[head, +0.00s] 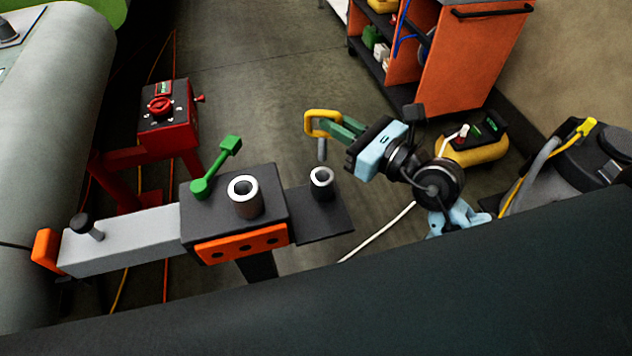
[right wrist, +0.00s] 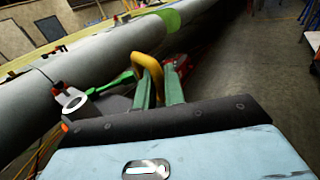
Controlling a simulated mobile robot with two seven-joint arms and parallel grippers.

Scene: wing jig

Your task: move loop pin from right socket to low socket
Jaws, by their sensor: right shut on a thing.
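The loop pin has a yellow loop (head: 320,122) and a grey shaft (head: 322,149) hanging below it, near upright. My right gripper (head: 337,126) is shut on the yellow loop with its green fingers; the loop also shows between them in the right wrist view (right wrist: 149,64). In the head view the shaft's tip is just above the small socket (head: 322,185) on the jig's low side plate, apart from it. A wider socket (head: 246,197) stands empty on the jig's dark block. I cannot tell which socket the task calls right. My left gripper is not in view.
A green lever (head: 217,166) stands on the block beside the wider socket. A grey bar with a black knob (head: 85,226) runs left. A red stand (head: 166,120) is behind, and an orange cart (head: 470,60) is at the back. Open floor lies between them.

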